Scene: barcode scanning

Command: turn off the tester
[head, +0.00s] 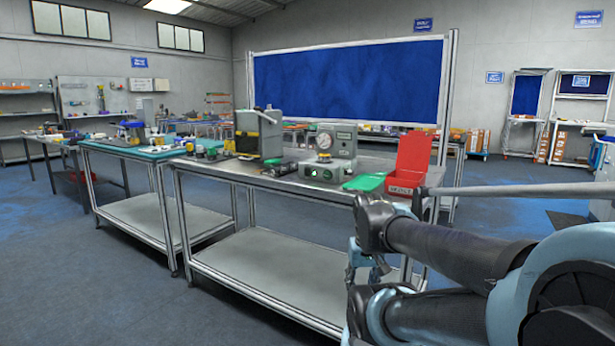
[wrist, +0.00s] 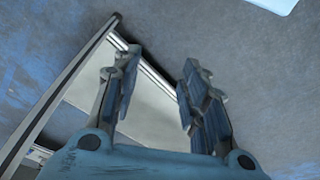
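The tester looks to be the grey-green box (head: 328,157) with a round gauge on its upper part, standing on the right half of the metal workbench (head: 255,176). A small green light shows low on its front. Its switches are too small to tell apart. My gripper (wrist: 159,72) is open and empty in the wrist view, with floor and a bench's lower shelf behind the fingers. In the head view my arm is at the right, in front of the bench's right end and apart from the tester. The tester is not in the wrist view.
A green flat piece (head: 364,182) and a red open bin (head: 405,178) sit right of the tester. A dark grey machine (head: 259,134) with yellow parts stands to its left. A green-topped bench (head: 128,151) adjoins at left. The floor in front is clear.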

